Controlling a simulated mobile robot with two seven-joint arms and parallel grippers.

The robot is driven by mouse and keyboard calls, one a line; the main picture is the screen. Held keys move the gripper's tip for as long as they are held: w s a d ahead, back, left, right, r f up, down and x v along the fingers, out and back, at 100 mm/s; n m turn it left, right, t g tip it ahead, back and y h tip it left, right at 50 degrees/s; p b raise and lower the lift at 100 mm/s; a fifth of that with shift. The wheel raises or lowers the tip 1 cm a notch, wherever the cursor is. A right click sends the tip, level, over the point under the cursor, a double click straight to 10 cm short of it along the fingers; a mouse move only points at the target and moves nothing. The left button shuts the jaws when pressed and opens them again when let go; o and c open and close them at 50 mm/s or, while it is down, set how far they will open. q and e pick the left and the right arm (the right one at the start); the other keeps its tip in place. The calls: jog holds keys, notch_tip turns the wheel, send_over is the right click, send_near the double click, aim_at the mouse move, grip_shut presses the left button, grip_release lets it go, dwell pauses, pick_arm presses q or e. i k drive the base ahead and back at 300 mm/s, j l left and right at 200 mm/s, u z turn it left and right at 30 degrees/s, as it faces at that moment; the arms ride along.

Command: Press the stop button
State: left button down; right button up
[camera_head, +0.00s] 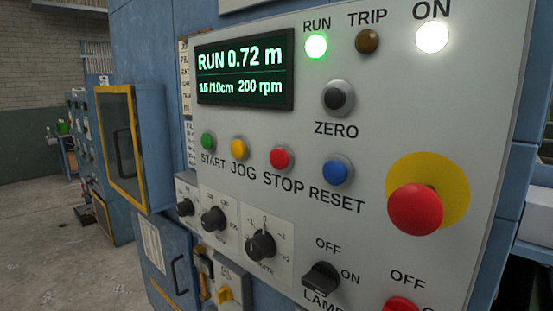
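The stop button (280,158) is a small red round button in a grey ring, with the word STOP under it. It sits in the button row on the grey control panel (385,125), between the yellow JOG button (240,149) and the blue RESET button (336,172). The display (246,72) reads RUN 0.72 m, with 200 rpm below. The green RUN lamp (316,46) and the white ON lamp (432,37) are lit; the TRIP lamp (367,41) is dark. Neither of my grippers shows in the head view.
A large red mushroom button (415,208) on a yellow disc stands out at the right. The green START button (208,141), black ZERO button (338,97) and several black knobs (261,246) are nearby. A yellow-framed cabinet door (119,147) juts out at the left. Floor (55,240) is open there.

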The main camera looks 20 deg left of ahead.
aim_at(279, 158)
jog(key=l+u, duration=0.2)
jog(key=l, duration=0.3)
jog(key=k+l+u, duration=0.15)
jog(key=l, duration=0.3)
jog(key=l+u, duration=0.2)
jog(key=l, duration=0.3)
jog(key=k+l+u, duration=0.2)
jog(key=l, duration=0.25)
jog(key=k+l+u, duration=0.15)
jog(key=l, duration=0.3)
jog(key=i, duration=0.05)
